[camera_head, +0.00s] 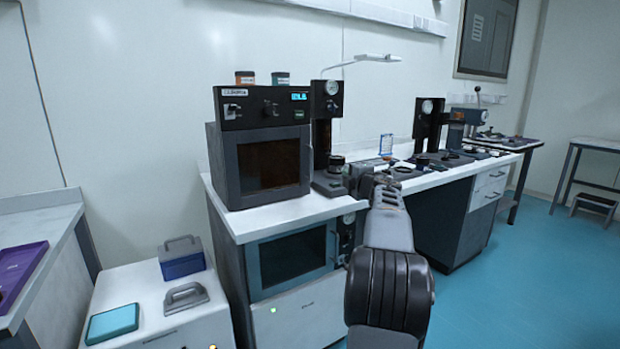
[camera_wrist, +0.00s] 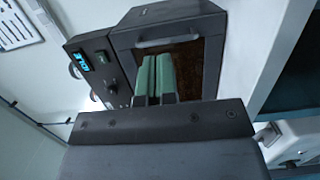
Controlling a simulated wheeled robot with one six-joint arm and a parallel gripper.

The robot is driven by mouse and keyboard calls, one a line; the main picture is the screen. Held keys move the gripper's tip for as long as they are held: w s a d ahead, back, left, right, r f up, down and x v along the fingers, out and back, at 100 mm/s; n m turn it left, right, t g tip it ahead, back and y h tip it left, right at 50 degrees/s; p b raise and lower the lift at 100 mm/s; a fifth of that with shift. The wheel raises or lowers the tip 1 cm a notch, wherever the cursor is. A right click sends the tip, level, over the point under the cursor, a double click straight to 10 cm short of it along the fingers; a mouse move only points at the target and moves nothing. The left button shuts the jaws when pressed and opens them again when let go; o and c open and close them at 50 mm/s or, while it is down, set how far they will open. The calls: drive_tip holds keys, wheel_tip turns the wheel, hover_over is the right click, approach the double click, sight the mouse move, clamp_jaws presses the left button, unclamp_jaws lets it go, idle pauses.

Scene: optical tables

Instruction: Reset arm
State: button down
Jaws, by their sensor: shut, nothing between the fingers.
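My arm reaches up from the lower right of the head view toward the bench, and its wrist end (camera_head: 362,183) is in front of the bench edge. In the wrist view my gripper (camera_wrist: 155,60) has two green fingers side by side, shut with nothing between them. Beyond the fingers is the dark oven (camera_wrist: 190,35) with a brown window and a handle. The same oven (camera_head: 262,160) stands on the white bench in the head view, left of my arm, with its door closed and a lit blue display.
Instruments (camera_head: 430,125) line the bench (camera_head: 290,215) to the right of the oven. A second closed oven (camera_head: 290,260) sits under it. A low white cabinet (camera_head: 150,285) holds a blue box (camera_head: 181,262) and a teal case (camera_head: 112,323).

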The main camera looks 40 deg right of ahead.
drive_tip(key=shift+s, duration=0.15)
drive_tip(key=w+a+r+m+g+h+p, duration=0.1)
drive_tip(key=a+r+m+g+p, duration=0.1)
drive_tip(key=a+r+m+p, duration=0.45)
drive_tip(key=a+r+m+g+h+p, duration=0.1)
drive_tip(key=a+r+m+p, duration=0.25)
drive_tip(key=a+p, duration=0.5)
drive_tip(key=s+a+f+m+g+y+p, duration=0.1)
drive_tip(key=s+a+f+g+y+p, duration=0.1)
drive_tip(key=s+a, duration=0.5)
drive_tip(key=s+a+f+m+g+y+p, duration=0.2)
drive_tip(key=s+a+g+p, duration=0.3)
drive_tip(key=a, duration=0.8)
drive_tip(key=s+a+f+m+g+y+p, duration=0.1)
drive_tip(key=s+a+f+g+y+p, duration=0.1)
drive_tip(key=s+a+p, duration=0.3)
drive_tip(key=s+a+g+y, duration=0.1)
drive_tip(key=s+a, duration=0.3)
drive_tip(key=a, duration=0.1)
drive_tip(key=shift+s+a+f+y, duration=0.15)
drive_tip(key=shift+s+f+y, duration=0.15)
drive_tip(key=shift+y, duration=0.1)
